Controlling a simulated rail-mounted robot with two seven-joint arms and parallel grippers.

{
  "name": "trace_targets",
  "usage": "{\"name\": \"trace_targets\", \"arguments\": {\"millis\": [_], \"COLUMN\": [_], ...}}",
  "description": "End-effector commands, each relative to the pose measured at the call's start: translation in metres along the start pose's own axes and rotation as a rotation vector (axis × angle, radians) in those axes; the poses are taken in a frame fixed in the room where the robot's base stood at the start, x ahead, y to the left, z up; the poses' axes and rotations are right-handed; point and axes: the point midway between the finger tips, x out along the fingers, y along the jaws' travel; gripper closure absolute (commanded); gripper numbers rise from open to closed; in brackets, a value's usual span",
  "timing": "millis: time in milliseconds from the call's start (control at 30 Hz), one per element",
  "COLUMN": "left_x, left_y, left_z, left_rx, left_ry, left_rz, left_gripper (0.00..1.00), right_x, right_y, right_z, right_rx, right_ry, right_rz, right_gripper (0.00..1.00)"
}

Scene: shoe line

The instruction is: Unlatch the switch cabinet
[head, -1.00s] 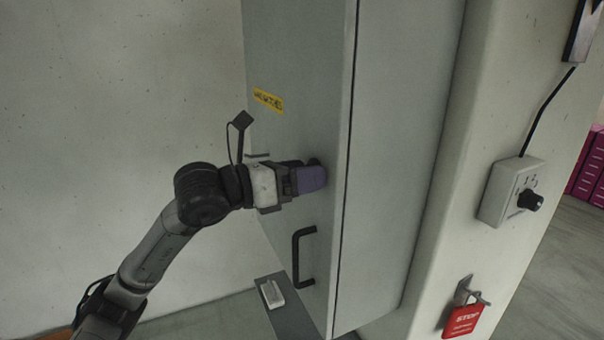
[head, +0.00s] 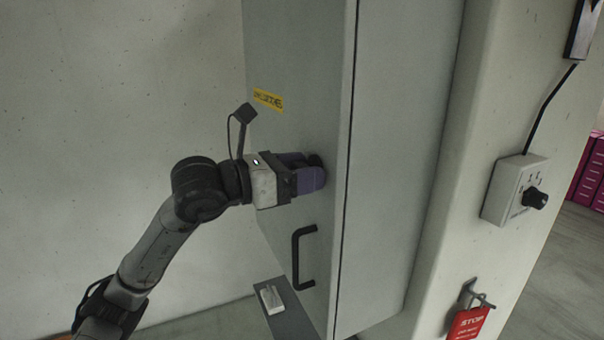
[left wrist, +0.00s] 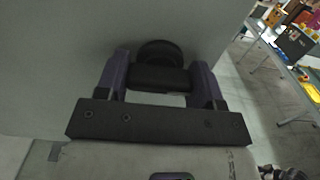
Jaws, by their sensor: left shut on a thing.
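The grey switch cabinet (head: 292,60) stands against the pale wall, its door shut as far as I can see. Its black latch (head: 315,160) sits on the door above a black bar handle (head: 297,258). My left gripper (head: 310,175), with purple fingers, is at the door and shut on the latch, hiding most of it in the head view. In the left wrist view, the latch (left wrist: 160,77) shows as a round black base with a dark bar between the two fingers (left wrist: 160,82). My right gripper is not in view.
A yellow label (head: 268,99) is on the door above the gripper. A grey box with a black knob (head: 536,198) and a red STOP tag (head: 467,323) are on the wall at right. A small white object (head: 271,298) lies below the handle.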

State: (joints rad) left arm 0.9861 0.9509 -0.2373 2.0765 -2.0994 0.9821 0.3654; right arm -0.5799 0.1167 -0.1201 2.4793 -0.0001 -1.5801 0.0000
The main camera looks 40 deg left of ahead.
Motion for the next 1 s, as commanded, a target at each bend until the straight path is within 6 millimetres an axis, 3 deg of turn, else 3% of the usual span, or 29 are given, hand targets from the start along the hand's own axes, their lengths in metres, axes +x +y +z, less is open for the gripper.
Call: {"name": "trace_targets", "arguments": {"millis": [67, 100, 333, 667, 767, 1000], "left_x": [0.000, 0.000, 0.000, -0.004, -0.015, -0.061], "left_y": [0.000, 0.000, 0.000, 0.000, 0.001, 0.000], "left_z": [0.000, 0.000, 0.000, -0.001, -0.003, -0.005], "left_rx": [0.003, 0.003, 0.001, 0.000, 0.002, 0.004], "left_ry": [0.000, 0.000, 0.000, 0.000, -0.001, 0.001], "left_rz": [0.001, 0.001, 0.000, 0.001, 0.002, 0.004], "left_gripper": [0.62, 0.35, 0.13, 0.13, 0.13, 0.13], "right_x": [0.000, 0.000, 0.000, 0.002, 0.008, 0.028], "right_y": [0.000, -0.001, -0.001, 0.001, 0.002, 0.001], "right_z": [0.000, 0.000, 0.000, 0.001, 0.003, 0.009], "right_rx": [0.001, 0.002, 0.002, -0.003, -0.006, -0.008], "right_ry": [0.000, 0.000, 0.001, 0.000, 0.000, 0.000], "right_rz": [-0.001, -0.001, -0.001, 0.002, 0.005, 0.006], "right_gripper": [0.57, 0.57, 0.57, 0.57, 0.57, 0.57]}}
